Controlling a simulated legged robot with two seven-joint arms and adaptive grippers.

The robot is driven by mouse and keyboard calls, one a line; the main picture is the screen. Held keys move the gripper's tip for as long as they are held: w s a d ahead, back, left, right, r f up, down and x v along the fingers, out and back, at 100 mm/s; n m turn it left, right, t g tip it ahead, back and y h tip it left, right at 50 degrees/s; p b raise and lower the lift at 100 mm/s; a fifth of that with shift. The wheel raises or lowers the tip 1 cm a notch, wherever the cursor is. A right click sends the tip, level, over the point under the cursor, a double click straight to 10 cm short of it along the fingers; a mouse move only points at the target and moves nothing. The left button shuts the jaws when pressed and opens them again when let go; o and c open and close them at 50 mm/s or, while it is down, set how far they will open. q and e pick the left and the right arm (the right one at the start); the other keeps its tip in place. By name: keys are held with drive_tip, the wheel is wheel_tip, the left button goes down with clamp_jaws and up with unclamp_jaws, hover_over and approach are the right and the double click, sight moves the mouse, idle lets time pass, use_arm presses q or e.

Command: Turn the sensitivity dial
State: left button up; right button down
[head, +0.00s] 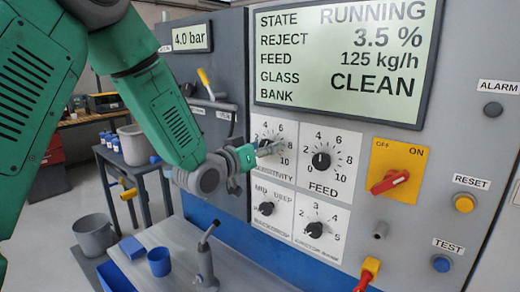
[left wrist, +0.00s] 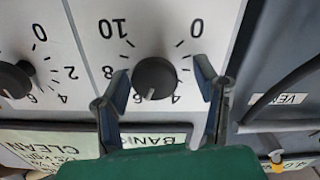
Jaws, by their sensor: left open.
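The sensitivity dial (left wrist: 155,77) is a round dark knob on a white plate, seen upside down in the left wrist view. Its white mark points between 4 and 6. My left gripper (head: 268,149) is open at the dial. In the left wrist view its two fingers (left wrist: 162,72) stand on either side of the knob, with gaps visible between them and it. I cannot tell how deep the fingertips reach. My right gripper is not in view.
The feed dial (head: 321,160) is close beside the sensitivity dial. A red switch (head: 390,181) on a yellow plate is to the right. The display (head: 345,55) is above. A lever (head: 206,250) stands below left.

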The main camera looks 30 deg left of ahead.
use_arm(q)
drive_tip(key=shift+s+f, duration=0.1)
drive_tip(key=shift+s, duration=0.05)
drive_tip(key=s+a, duration=0.1)
drive_tip(key=s, duration=1.1)
drive_tip(key=shift+w, duration=0.1)
